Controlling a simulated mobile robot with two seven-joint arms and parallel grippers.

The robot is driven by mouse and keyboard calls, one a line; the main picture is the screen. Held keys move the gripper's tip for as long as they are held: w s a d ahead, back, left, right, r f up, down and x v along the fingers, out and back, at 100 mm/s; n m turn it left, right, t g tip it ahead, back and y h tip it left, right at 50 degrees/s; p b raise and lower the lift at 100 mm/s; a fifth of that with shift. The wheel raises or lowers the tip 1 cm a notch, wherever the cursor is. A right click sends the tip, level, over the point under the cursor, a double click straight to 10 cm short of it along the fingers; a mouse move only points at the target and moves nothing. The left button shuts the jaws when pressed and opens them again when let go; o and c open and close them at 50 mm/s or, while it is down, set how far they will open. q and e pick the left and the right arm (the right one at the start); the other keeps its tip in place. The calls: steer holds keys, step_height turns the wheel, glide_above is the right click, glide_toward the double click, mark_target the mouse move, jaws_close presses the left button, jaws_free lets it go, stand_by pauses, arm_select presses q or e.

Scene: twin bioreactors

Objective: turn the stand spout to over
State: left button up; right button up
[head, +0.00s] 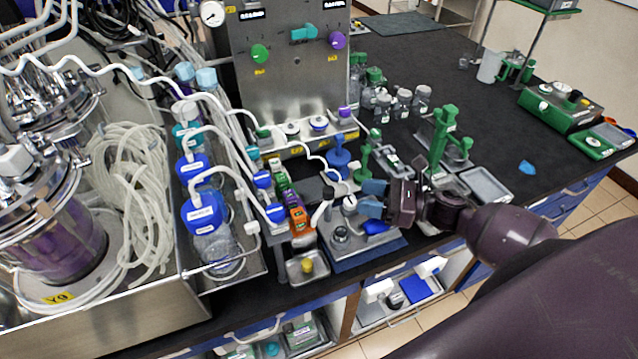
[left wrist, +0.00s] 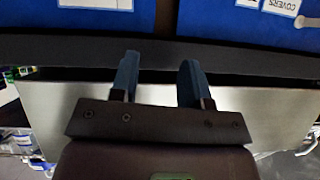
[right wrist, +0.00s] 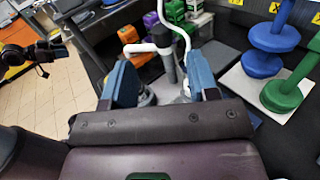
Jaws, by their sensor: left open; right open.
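The white stand spout (head: 321,211) shows in the head view at the edge of the blue mat, left of my right gripper (head: 372,198). In the right wrist view the white spout (right wrist: 141,47) points left from a grey post, beyond and between the fingers of my right gripper (right wrist: 160,78). The right gripper is open, with nothing seen between its blue fingertips. My left gripper (left wrist: 158,68) is open and empty in front of a pale panel. It is not seen in the head view.
A blue stacked piece (right wrist: 272,40) and a green one (right wrist: 285,92) stand close on the right in the right wrist view. The blue mat (head: 352,258) holds metal parts. A dark bench (head: 440,65) has clear room at the back. Blue drawer fronts (left wrist: 215,20) face my left gripper.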

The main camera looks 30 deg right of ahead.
mark_target(321, 207)
steer(key=p+x, duration=0.2)
steer(key=x, duration=0.9)
steer(key=shift+n, duration=0.3)
steer(key=shift+d, duration=0.1)
jaws_close()
